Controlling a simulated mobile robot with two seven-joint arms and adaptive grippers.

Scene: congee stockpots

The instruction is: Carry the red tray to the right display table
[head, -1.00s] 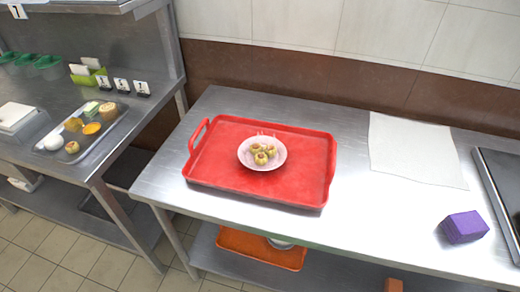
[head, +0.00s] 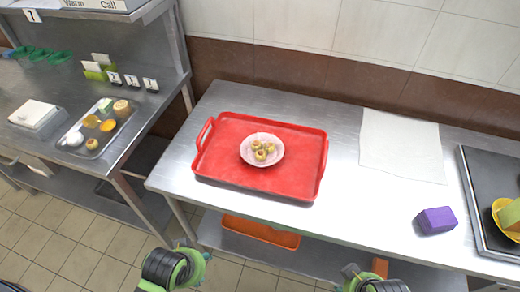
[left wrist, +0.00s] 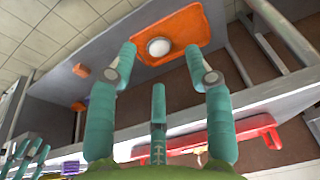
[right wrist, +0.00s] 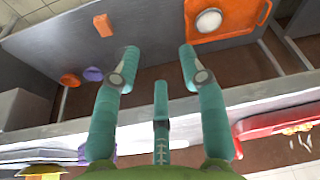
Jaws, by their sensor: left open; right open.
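The red tray (head: 220,185) lies flat on the steel table (head: 342,222), with raised handles at its left and right ends. A pink-white plate (head: 247,155) of several small pastries (head: 263,152) sits on it. In the head view my left gripper (head: 185,270) is low, in front of the table and below the tray, apart from it. My right gripper (head: 372,284) is at the bottom edge, partly cut off. Both wrist views show spread, empty fingers, of the left gripper (left wrist: 160,62) and right gripper (right wrist: 157,60). I cannot tell which surface is the right display table.
A white sheet (head: 402,145), a purple block (head: 437,220) and a dark tray (head: 475,190) are right of the red tray. An orange tray (head: 260,232) is on the lower shelf. At left, a steel counter (head: 130,150) holds a food tray (head: 75,152).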

